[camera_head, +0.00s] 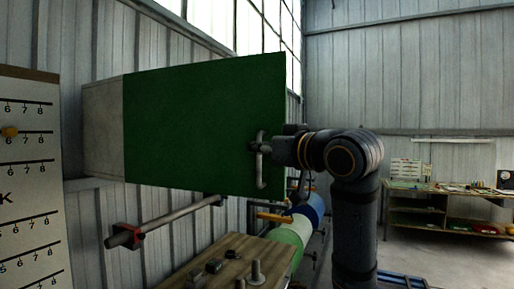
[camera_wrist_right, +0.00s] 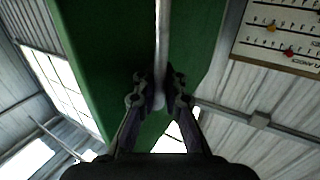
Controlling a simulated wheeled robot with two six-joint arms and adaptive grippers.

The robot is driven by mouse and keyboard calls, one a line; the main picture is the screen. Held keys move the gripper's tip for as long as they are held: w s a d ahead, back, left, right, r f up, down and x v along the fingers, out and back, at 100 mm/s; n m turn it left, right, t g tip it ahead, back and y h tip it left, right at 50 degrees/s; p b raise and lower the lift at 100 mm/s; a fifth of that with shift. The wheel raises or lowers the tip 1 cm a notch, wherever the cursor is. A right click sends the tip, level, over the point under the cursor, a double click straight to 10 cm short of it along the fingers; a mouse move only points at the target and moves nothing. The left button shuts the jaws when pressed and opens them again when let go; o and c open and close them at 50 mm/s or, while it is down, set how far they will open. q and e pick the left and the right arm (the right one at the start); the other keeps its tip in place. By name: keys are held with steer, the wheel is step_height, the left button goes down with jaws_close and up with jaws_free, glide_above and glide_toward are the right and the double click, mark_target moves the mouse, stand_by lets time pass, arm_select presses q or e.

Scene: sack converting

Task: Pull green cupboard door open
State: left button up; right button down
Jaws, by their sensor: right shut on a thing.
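The green cupboard door (camera_head: 200,125) is on the front of a pale wall cupboard (camera_head: 103,130) in the head view. It looks closed, with no gap that I can make out. A grey vertical bar handle (camera_head: 261,170) is near the door's right edge. My right gripper (camera_head: 262,148) is at the handle's upper part. In the right wrist view, the gripper's fingers (camera_wrist_right: 158,88) are shut around the handle (camera_wrist_right: 162,40), with the green door (camera_wrist_right: 105,50) behind it. My left gripper is in neither view.
A wooden bench top (camera_head: 228,262) with small metal parts is below the door. A pipe (camera_head: 165,222) juts out beneath the cupboard. A board with scales (camera_head: 30,180) stands at left. A shelf unit (camera_head: 440,208) is at far right, with open floor before it.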

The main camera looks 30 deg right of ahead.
steer(key=shift+s+a+r, duration=0.1)
stand_by(0.3)
steer(key=c, duration=1.7)
jaws_free()
steer(key=shift+v, duration=6.35)
